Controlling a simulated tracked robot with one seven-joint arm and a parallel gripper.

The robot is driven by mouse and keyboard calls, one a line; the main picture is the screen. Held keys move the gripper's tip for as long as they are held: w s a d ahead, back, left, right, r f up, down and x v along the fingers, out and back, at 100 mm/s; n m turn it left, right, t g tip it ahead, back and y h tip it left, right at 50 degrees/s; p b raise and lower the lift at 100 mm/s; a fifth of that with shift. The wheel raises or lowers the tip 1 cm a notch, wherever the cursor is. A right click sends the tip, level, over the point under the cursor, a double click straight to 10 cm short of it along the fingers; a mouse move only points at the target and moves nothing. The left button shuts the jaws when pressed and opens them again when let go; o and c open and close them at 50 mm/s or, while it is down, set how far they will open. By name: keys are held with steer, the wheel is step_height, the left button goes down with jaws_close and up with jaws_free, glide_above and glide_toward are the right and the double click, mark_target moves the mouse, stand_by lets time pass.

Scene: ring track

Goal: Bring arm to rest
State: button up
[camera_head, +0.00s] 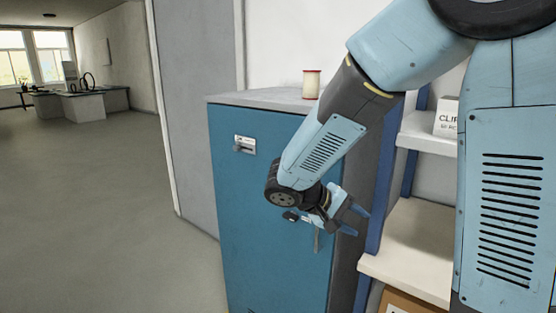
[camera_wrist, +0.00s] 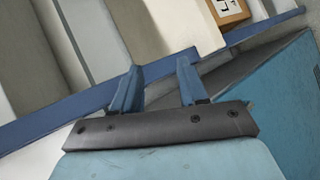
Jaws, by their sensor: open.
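My arm is light blue with black joints and reaches down from the upper right in the head view, bent at the elbow. My gripper (camera_head: 362,222) is in front of the blue cabinet (camera_head: 268,215), near its right edge, and points to the right. In the wrist view my gripper (camera_wrist: 157,85) shows two blue fingers spread apart with nothing between them. The fingers point towards the shelving. I cannot tell whether they touch the cabinet or the shelf post.
A spool (camera_head: 311,84) stands on the cabinet top. A shelf unit (camera_head: 408,247) with a blue post stands right of the cabinet, holding a white box (camera_head: 447,117) and a cardboard box (camera_head: 404,303) low down. Open floor (camera_head: 90,200) lies left, with a desk (camera_head: 85,104) far back.

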steer(key=s+d+r+m+t+y, duration=0.3)
steer(key=s+d+r+y, duration=0.2)
steer(key=s+r+y, duration=0.5)
steer(key=shift+s+d+r+t+y, duration=0.2)
steer(key=shift+s+r+t+y, duration=0.25)
steer(key=shift+s, duration=2.05)
steer(key=shift+r, duration=0.1)
